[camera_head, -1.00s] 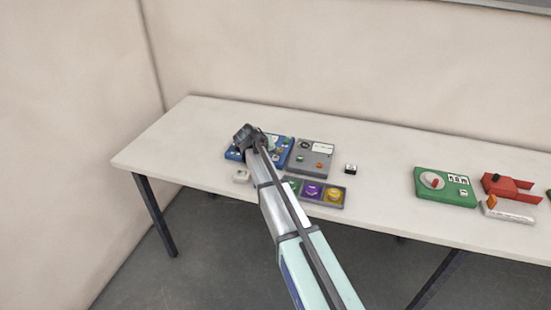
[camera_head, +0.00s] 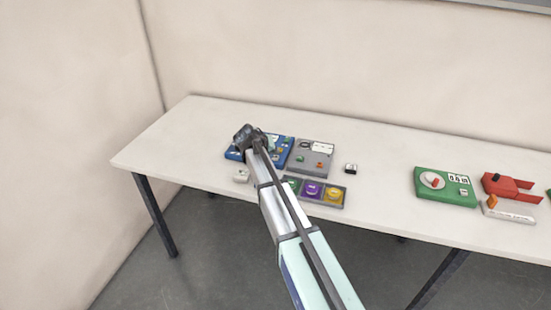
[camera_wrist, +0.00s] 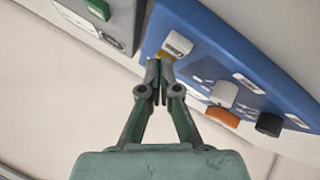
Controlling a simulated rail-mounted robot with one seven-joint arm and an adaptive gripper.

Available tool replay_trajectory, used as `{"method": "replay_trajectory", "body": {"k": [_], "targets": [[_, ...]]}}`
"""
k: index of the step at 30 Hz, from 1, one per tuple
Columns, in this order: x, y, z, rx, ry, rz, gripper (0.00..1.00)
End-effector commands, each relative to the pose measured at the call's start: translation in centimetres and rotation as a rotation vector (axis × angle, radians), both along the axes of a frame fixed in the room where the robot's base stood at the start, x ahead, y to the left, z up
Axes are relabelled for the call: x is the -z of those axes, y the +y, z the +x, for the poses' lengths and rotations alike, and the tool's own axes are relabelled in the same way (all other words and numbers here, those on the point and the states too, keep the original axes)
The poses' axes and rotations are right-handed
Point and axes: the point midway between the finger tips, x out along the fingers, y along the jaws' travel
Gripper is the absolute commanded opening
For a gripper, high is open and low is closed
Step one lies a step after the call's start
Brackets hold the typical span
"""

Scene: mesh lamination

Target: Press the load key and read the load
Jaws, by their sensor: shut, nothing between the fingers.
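A blue panel (camera_head: 234,154) lies on the left part of the table, partly hidden by my arm. In the wrist view the blue panel (camera_wrist: 250,72) carries a white key (camera_wrist: 177,45) with a dark marking too small to read. My gripper (camera_wrist: 158,72) is shut and empty, its fingertips right at the edge of this white key. I cannot tell whether they touch it. In the head view my gripper is hidden behind my own wrist. Farther along the panel are a white knob (camera_wrist: 224,93), an orange part (camera_wrist: 222,117) and a black part (camera_wrist: 269,125).
A grey box (camera_head: 308,168) stands right of the blue panel. A tray (camera_head: 344,196) of coloured pieces lies in front, with a small white block (camera_head: 241,176) to its left. A green device (camera_head: 430,195) with a display and a red tool (camera_head: 505,184) lie farther right.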

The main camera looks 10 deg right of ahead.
Motion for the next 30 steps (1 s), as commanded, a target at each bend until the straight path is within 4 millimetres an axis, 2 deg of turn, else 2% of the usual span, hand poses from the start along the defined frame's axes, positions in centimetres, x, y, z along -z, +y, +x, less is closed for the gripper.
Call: {"method": "replay_trajectory", "body": {"k": [4, 30], "targets": [[0.64, -0.01, 0.0, 0.0, 0.0, 0.0, 0.0], [1.09, 0.0, -0.01, 0.0, 0.0, 0.0, 0.0]]}}
